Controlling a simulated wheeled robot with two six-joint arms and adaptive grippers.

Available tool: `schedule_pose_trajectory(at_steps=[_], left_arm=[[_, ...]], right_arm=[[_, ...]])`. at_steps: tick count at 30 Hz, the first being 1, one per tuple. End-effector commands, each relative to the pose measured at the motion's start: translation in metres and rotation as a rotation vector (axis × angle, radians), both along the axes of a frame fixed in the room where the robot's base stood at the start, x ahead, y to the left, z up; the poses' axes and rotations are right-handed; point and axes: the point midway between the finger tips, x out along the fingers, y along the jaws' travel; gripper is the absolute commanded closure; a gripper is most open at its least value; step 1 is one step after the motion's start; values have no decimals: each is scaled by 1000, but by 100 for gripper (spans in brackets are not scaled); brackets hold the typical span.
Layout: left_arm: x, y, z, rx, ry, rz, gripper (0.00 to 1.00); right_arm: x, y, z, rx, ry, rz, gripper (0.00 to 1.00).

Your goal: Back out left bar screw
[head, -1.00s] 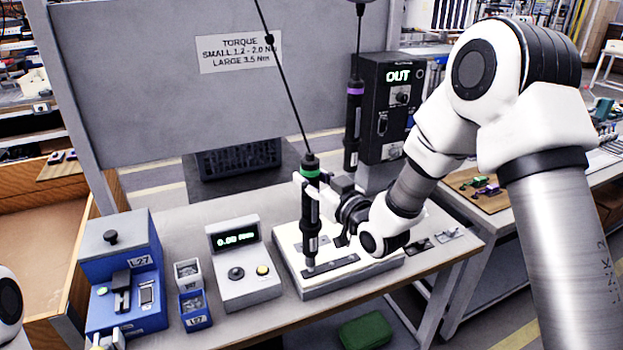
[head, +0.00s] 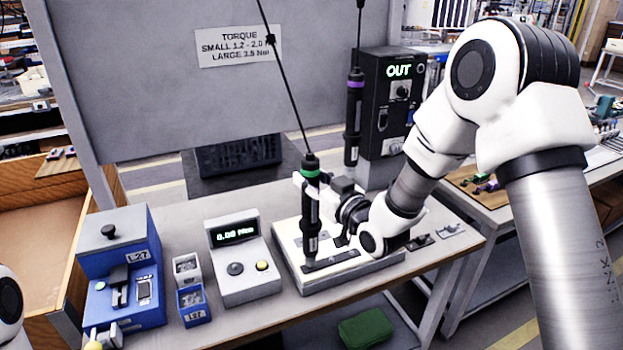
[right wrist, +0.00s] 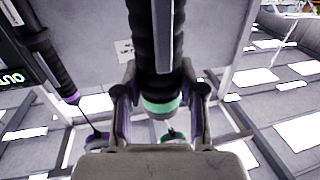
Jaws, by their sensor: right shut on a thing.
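My right gripper (head: 309,188) is shut on the green-ringed screwdriver (head: 311,225), which hangs from a cable and stands nearly upright. In the right wrist view the fingers close around its dark body beside the green ring (right wrist: 162,106). The screwdriver's lower end is over the left end of a dark bar (head: 335,262) on the pale fixture plate (head: 352,278). The left bar screw is hidden under the tip, so I cannot tell whether the bit sits in it.
A torque display box (head: 246,275) stands left of the plate, with small bins (head: 193,305) and a blue device (head: 128,270) further left. A purple-ringed screwdriver (head: 354,120) hangs behind, near a black box reading OUT (head: 386,105). Small dark parts lie right of the plate.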

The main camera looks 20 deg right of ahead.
Motion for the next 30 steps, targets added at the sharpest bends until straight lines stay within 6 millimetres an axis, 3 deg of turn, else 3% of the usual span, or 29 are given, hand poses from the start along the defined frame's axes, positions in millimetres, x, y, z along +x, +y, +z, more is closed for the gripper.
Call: schedule_pose_trajectory(at_steps=[30], left_arm=[[0, 0, -5, 0, 0, 0, 100]], right_arm=[[0, 0, -6, 1, 2, 0, 100]])
